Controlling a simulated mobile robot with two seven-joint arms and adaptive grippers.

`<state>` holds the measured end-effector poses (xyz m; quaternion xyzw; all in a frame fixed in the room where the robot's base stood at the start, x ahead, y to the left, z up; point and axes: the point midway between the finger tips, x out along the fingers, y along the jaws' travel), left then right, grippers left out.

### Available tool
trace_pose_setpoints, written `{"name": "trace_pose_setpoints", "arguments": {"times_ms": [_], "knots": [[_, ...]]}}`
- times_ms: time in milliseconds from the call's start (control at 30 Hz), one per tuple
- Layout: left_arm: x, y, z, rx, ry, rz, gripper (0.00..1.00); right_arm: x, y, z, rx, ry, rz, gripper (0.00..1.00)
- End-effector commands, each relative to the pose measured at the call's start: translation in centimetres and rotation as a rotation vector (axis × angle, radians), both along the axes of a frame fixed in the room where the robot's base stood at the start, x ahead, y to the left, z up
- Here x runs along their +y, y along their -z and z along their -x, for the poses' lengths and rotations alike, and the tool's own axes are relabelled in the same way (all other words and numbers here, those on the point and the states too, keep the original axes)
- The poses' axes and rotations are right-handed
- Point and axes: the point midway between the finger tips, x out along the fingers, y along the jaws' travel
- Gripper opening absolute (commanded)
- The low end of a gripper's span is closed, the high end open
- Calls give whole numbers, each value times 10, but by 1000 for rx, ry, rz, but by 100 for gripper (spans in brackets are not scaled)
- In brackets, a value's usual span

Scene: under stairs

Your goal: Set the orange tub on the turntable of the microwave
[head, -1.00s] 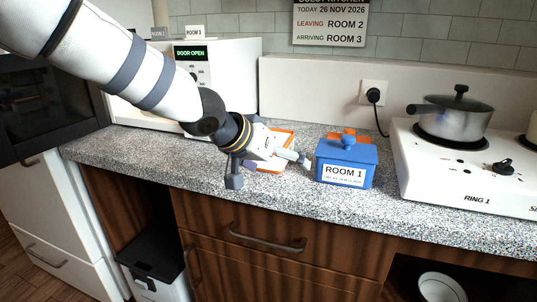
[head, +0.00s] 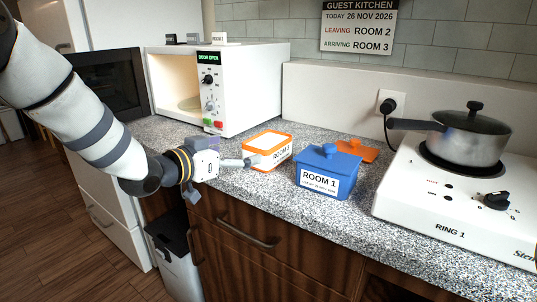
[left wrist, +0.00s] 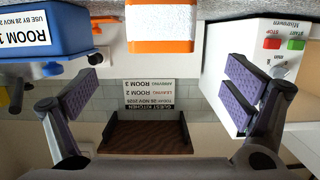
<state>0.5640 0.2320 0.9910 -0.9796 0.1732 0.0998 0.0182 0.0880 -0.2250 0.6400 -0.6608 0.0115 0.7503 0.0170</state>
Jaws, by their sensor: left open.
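The orange tub (head: 267,152) stands upright and lidless on the speckled counter, with a white label and pale contents. It also shows at the top of the left wrist view (left wrist: 160,28). The white microwave (head: 245,85) stands behind it to the left, its dark door (head: 108,85) swung open to the left. Its pale turntable (head: 190,103) is partly visible inside, bare where seen. My left gripper (head: 226,157) is open and empty, just left of the tub at the counter's front edge. In the left wrist view its purple-padded fingers (left wrist: 162,92) are wide apart. My right gripper is not in view.
A blue lidded tub (head: 323,172) marked ROOM 1 stands right of the orange tub. A flat orange lid (head: 358,150) lies behind it. A hob (head: 450,195) with a steel pot (head: 470,140) is at right. A bin (head: 172,255) stands below the counter.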

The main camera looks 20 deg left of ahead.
Motion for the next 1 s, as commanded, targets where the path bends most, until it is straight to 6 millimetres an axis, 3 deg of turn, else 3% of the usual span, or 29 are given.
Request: {"name": "trace_pose_setpoints", "arguments": {"times_ms": [267, 633, 933, 1000], "knots": [[-16, 20, -47, 7, -1, -4, 95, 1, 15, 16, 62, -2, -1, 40], [-39, 24, -102, 3, -2, -4, 95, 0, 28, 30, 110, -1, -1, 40], [-43, 19, -111, -3, -3, -2, 95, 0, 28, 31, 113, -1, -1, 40], [-43, 19, -111, -3, -3, -2, 81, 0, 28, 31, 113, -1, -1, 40]]}}
